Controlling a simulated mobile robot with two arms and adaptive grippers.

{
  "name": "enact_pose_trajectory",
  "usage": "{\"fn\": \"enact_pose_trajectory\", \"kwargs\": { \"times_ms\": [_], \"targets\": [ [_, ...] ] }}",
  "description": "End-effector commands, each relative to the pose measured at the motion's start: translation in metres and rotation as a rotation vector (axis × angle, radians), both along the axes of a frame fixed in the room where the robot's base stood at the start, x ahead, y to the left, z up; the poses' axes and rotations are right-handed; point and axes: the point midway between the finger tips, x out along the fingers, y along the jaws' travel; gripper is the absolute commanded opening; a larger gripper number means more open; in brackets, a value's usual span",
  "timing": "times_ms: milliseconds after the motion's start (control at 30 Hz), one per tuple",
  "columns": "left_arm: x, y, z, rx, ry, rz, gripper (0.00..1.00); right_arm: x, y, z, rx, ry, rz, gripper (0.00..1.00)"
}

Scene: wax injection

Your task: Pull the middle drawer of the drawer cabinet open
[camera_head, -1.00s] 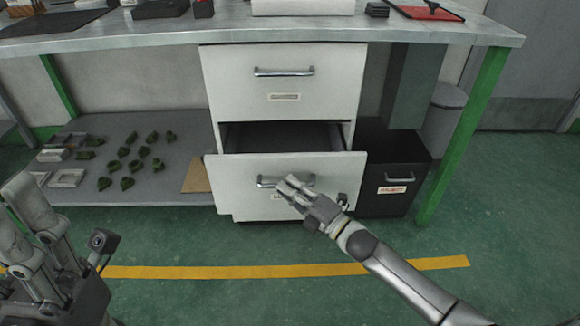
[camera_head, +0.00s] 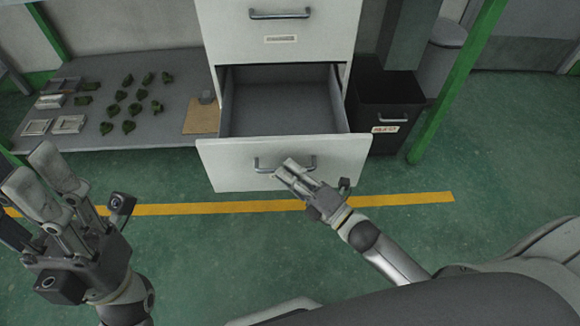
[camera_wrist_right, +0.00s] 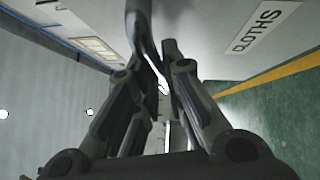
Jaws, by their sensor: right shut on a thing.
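The white drawer cabinet (camera_head: 330,20) stands ahead. Below its upper drawer front, a drawer (camera_head: 212,165) is pulled well out, its grey inside (camera_head: 280,105) open and empty. Its front hides whatever lies beneath it. In the right wrist view the handle (camera_wrist_right: 140,30) runs between the fingers (camera_wrist_right: 162,85), and a label reading CLOTHS (camera_wrist_right: 262,28) shows on the front. My left gripper (camera_head: 35,180) is open and empty at the lower left.
A grey shelf (camera_head: 160,140) left of the cabinet holds several green pieces, light frames and a brown board (camera_head: 202,120). A dark bin (camera_head: 388,105) stands close to the drawer's right, near a green table leg (camera_head: 455,85). The green floor in front is clear.

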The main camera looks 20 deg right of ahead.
Motion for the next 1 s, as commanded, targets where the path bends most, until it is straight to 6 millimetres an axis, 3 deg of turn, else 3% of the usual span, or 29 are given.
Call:
{"fn": "enact_pose_trajectory", "kwargs": {
  "times_ms": [200,233,400,767,1000],
  "targets": [
    [0.000,0.000,0.000,0.000,0.001,0.000,0.40,0.000,0.000,-0.001,-0.001,0.002,0.000,0.00],
    [0.000,0.000,0.000,0.000,0.001,0.000,0.40,0.000,0.000,-0.001,-0.001,0.002,0.000,0.14],
    [0.000,0.000,0.000,0.000,0.001,0.000,0.40,0.000,0.000,-0.001,0.000,0.001,0.000,0.32],
    [0.000,0.001,0.001,-0.002,-0.005,0.002,0.40,-0.003,-0.002,-0.001,0.000,0.001,0.000,0.32],
    [0.000,0.000,0.001,-0.002,-0.003,0.001,0.40,-0.034,-0.019,-0.007,0.000,0.005,-0.001,0.32]
  ]
}}
